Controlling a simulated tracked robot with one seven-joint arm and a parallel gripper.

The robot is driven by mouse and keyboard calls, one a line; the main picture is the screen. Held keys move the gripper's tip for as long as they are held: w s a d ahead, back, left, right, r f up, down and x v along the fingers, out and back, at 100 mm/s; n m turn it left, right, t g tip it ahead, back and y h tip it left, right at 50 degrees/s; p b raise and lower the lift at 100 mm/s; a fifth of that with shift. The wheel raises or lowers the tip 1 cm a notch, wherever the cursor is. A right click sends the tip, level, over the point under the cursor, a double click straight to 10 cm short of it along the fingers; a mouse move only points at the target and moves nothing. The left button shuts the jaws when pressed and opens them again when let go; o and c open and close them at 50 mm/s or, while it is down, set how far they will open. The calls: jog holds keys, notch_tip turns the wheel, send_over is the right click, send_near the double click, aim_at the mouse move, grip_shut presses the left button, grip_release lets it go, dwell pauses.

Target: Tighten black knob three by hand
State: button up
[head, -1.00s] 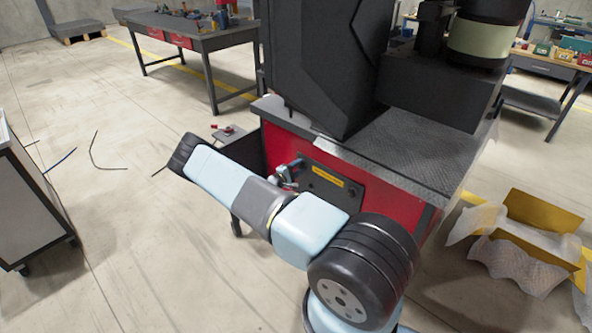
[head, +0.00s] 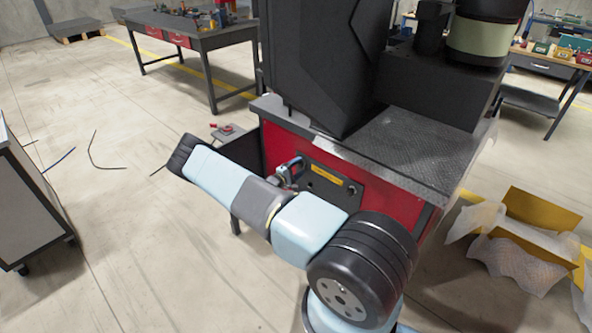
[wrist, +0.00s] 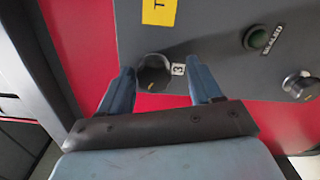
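Black knob three (wrist: 153,73) sits on the dark grey panel (wrist: 215,75), with a small white "3" label (wrist: 178,69) beside it. A short yellow mark shows on the knob's lower edge. My gripper (wrist: 160,72) is open, with one blue finger on each side of the knob. I cannot tell how far the fingertips reach along the knob. In the head view my gripper (head: 290,171) is at the left part of the red cabinet's panel, and the knob is not clear there.
A yellow label (wrist: 160,12) is above knob three. The red cabinet (head: 395,205) carries a black machine. An open cardboard box (head: 535,228) with wrapping lies right on the floor.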

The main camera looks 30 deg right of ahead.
jog(key=shift+w+r, duration=0.1)
jog(key=shift+a, duration=0.5)
jog(key=v, duration=1.3)
